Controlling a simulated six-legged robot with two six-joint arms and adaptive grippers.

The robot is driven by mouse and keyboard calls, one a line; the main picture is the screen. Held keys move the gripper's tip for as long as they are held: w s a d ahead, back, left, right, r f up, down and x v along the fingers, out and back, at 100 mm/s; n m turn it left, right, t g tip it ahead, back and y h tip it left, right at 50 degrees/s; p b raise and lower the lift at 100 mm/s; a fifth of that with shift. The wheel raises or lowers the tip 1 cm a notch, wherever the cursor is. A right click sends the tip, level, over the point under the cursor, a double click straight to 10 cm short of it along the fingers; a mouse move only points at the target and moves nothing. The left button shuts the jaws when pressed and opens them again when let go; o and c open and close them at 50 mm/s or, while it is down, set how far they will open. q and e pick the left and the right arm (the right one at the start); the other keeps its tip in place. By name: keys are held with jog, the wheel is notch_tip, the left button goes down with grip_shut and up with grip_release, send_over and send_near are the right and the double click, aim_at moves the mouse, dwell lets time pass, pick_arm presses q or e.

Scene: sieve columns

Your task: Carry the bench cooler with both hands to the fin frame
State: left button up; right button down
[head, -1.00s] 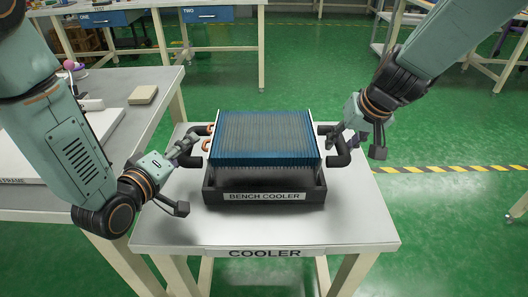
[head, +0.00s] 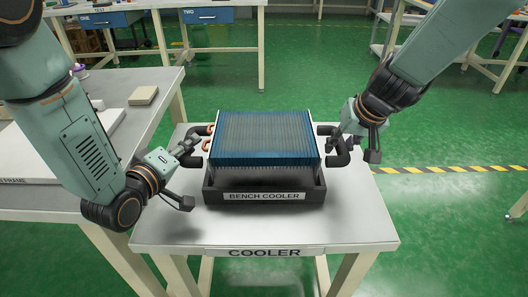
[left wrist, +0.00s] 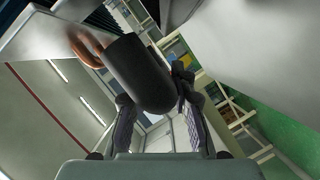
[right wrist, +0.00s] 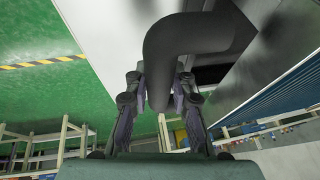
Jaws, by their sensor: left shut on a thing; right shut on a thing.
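The bench cooler (head: 264,138) is a block of blue fins with copper bends on its left and a black bent handle on each side. It sits level in a black cradle (head: 264,196) marked BENCH COOLER. My left gripper (head: 187,168) is at the left handle; in the left wrist view that handle (left wrist: 140,75) lies between the fingers. My right gripper (head: 352,148) is shut on the right handle, which also shows between the fingers in the right wrist view (right wrist: 165,55).
The cradle stands on a grey table (head: 360,215) marked COOLER. The left table (head: 155,85) carries a pale slab (head: 60,150) and a small beige box (head: 143,95). A bench with blue drawers (head: 207,15) stands behind. Green floor is open on the right.

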pick_arm(q)
grip_shut()
jog(key=shift+w+r, duration=0.15)
pick_arm(e)
jog(key=shift+w+r, duration=0.1)
jog(key=shift+w, duration=0.05)
